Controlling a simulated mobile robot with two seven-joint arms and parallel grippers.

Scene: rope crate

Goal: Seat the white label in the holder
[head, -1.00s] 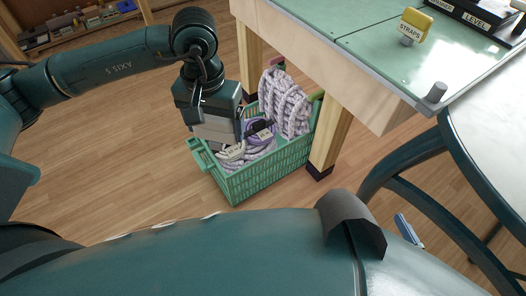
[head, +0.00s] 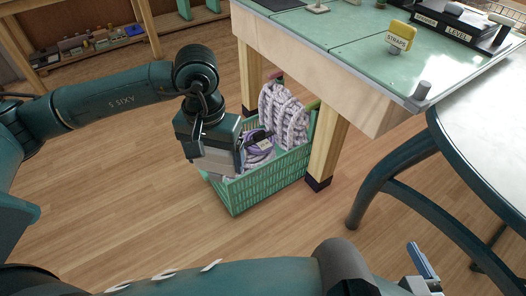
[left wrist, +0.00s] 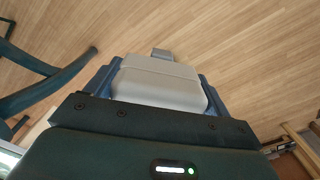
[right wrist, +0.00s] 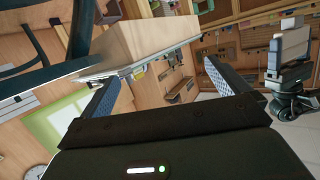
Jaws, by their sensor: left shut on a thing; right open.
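My left gripper (head: 226,152) is shut on a pale grey-white block (head: 213,162), low over the near left end of a green crate. In the left wrist view the block (left wrist: 160,82) fills the space between the blue-padded fingers, and a small grey tab (left wrist: 162,54) shows past its far edge. I cannot tell whether this block is the white label; no lettering shows on it. I cannot make out the holder for certain. My right gripper is open and empty in the right wrist view (right wrist: 168,82); part of it shows at the head view's lower right.
The green crate (head: 262,187) holds coiled pale ropes (head: 284,115) and stands on the floor against a wooden bench leg (head: 327,150). A round table (head: 490,110) stands right. Floor at left is clear.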

